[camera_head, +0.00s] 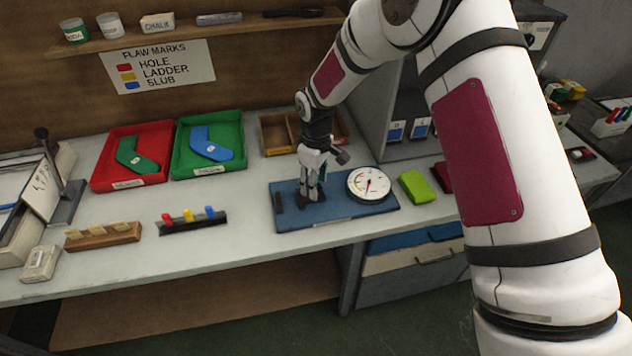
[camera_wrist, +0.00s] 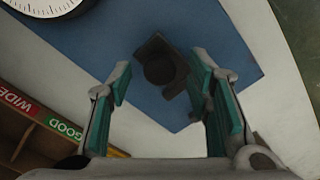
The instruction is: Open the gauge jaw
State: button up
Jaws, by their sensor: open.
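The gauge stands on a blue base (camera_head: 345,213) on the bench, with a round white dial (camera_head: 368,183) and a red needle at its right. The base also shows in the wrist view (camera_wrist: 112,38), with the dial cut off at its top left (camera_wrist: 38,3). A dark block with a round part (camera_wrist: 157,68), apparently the gauge jaw, sits on the base. My gripper (camera_head: 311,198) points down over the base, left of the dial. In the wrist view its green-padded fingers (camera_wrist: 163,85) are open, with the dark part showing between and beyond them. Contact cannot be told.
A red tray (camera_head: 100,178) and a green tray (camera_head: 240,160) hold sock shapes behind left. A wooden divided box (camera_head: 270,135) stands behind the gauge. A bright green block (camera_head: 416,187) lies right of the dial. A peg rack (camera_head: 190,226) is at left.

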jog(key=shift+f, duration=0.25)
grip_shut()
jog(key=d, duration=0.2)
jog(key=w+d+b, duration=0.1)
jog(key=d, duration=0.2)
jog(key=shift+w+d, duration=0.35)
grip_release()
